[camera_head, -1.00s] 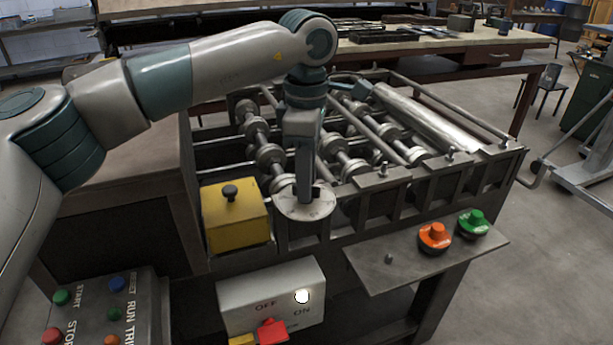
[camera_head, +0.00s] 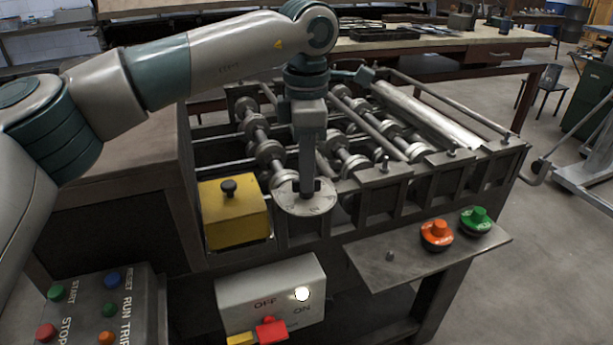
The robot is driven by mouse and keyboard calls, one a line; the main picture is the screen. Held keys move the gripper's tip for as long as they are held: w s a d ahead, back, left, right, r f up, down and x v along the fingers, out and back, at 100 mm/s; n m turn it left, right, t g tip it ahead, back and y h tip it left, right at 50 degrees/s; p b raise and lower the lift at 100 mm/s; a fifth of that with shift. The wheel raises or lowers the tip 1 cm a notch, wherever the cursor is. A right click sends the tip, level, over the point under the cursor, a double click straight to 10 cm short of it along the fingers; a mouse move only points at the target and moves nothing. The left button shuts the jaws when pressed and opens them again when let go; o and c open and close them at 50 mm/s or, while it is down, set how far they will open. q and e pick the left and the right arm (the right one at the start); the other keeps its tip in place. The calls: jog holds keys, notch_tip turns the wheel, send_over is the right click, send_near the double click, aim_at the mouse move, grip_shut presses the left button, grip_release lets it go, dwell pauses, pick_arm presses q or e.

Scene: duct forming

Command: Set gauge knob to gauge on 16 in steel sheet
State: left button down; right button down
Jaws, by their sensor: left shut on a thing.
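The gauge knob is a small dark piece at the centre of a round pale metal dial (camera_head: 304,205) on the front edge of the roll-forming machine. My left gripper (camera_head: 306,190) points down over the dial, shut on the gauge knob, and its fingers mostly hide the knob. The dial has markings around its face, too small to read. My right gripper is not in view.
A yellow box with a black knob (camera_head: 234,213) stands just left of the dial. Orange (camera_head: 437,234) and green (camera_head: 474,220) buttons sit on a shelf at right. An OFF/ON box (camera_head: 270,297) is below. Metal rollers (camera_head: 270,155) lie behind.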

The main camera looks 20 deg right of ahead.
pick_arm(q)
jog(key=shift+f+n, duration=0.1)
jog(key=shift+n, duration=0.4)
jog(key=n+b, duration=0.3)
jog(key=n, duration=0.3)
jog(key=shift+n, duration=0.3)
jog(key=shift+n+b, duration=0.5)
jog(key=shift+n, duration=0.3)
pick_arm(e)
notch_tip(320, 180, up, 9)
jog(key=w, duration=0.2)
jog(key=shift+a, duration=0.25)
pick_arm(q)
jog(key=shift+r, duration=0.2)
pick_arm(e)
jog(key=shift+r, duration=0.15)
pick_arm(q)
jog(key=c, duration=1.9)
grip_release()
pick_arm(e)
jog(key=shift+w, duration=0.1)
pick_arm(q)
jog(key=shift+o, duration=0.2)
